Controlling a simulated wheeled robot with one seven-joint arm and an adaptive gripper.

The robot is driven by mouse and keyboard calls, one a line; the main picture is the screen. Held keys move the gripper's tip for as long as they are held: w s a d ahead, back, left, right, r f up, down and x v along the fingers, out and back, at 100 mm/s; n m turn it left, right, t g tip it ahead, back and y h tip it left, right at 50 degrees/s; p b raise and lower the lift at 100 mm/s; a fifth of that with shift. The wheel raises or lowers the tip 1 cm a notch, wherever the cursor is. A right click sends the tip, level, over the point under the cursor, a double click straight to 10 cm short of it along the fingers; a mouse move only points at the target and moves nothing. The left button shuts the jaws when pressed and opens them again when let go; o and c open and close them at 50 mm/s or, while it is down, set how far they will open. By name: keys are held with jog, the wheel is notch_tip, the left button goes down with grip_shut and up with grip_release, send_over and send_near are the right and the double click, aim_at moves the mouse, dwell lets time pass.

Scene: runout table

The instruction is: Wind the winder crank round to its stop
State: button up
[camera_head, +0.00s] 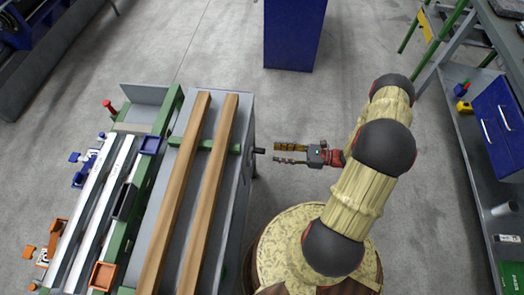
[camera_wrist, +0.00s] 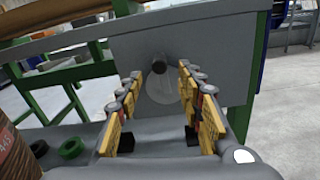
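The winder crank shows as a short dark handle (camera_head: 259,151) sticking out from the right side of the runout table. In the wrist view the handle (camera_wrist: 159,67) points toward me, at the top of a pale grey rounded plate (camera_wrist: 161,88) on the table's side panel. My gripper (camera_head: 276,154) is open and empty, with its yellow fingers pointing left at the handle. In the head view a small gap shows between the fingertips and the handle. In the wrist view the fingers (camera_wrist: 158,82) stand on either side of the handle's line, apart from it.
Two long wooden bars (camera_head: 205,190) lie on the grey table (camera_head: 245,120) with green frame parts. A blue cabinet (camera_head: 293,35) stands at the back. A shelf rack (camera_head: 470,150) stands on the right.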

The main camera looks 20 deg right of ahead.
aim_at(262, 151)
jog(key=b+x, duration=0.1)
jog(key=x, duration=0.6)
jog(key=shift+w+a, duration=0.1)
jog(key=shift+a, duration=0.1)
grip_shut()
dwell(0.4)
dwell(0.4)
